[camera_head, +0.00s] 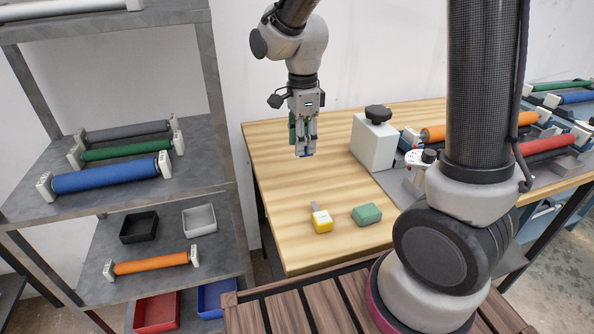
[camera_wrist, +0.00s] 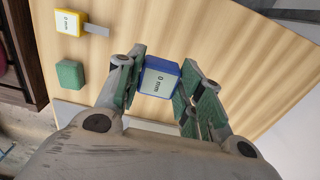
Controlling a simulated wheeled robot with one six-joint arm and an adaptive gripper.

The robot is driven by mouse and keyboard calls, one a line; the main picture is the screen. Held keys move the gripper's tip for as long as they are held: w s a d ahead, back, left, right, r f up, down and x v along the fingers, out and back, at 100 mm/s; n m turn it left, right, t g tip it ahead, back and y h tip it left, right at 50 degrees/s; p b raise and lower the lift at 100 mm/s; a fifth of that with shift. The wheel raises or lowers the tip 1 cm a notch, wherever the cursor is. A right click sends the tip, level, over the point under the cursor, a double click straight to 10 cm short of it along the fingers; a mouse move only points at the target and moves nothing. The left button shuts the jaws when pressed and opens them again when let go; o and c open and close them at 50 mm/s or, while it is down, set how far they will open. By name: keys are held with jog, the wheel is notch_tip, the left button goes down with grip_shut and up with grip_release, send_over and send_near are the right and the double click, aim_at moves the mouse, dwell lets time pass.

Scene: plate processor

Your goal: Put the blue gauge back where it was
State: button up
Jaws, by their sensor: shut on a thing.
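The blue gauge (camera_wrist: 158,77) has a white face reading "0 mm" and sits between the fingers of my gripper (camera_wrist: 160,88) in the wrist view. In the head view my gripper (camera_head: 305,148) points down over the wooden table, shut on the gauge, and only a small blue part of the gauge (camera_head: 306,154) shows below the fingertips. A yellow gauge (camera_head: 321,221) with a grey tab lies on the table nearer the front edge. It also shows in the wrist view (camera_wrist: 67,22). A green block (camera_head: 367,214) lies just right of it.
A white box with a black knob (camera_head: 374,142) stands on the table at right, beside a machine with orange and red rollers (camera_head: 545,143). A grey shelf (camera_head: 205,178) at left holds rollers and small bins. Bare tabletop (camera_head: 278,165) surrounds the gripper's area.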

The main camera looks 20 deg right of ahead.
jog(key=f, duration=0.5)
jog(key=shift+w+f, duration=0.2)
jog(key=shift+f, duration=2.3)
jog(key=shift+f, duration=0.15)
jog(key=o, duration=1.1)
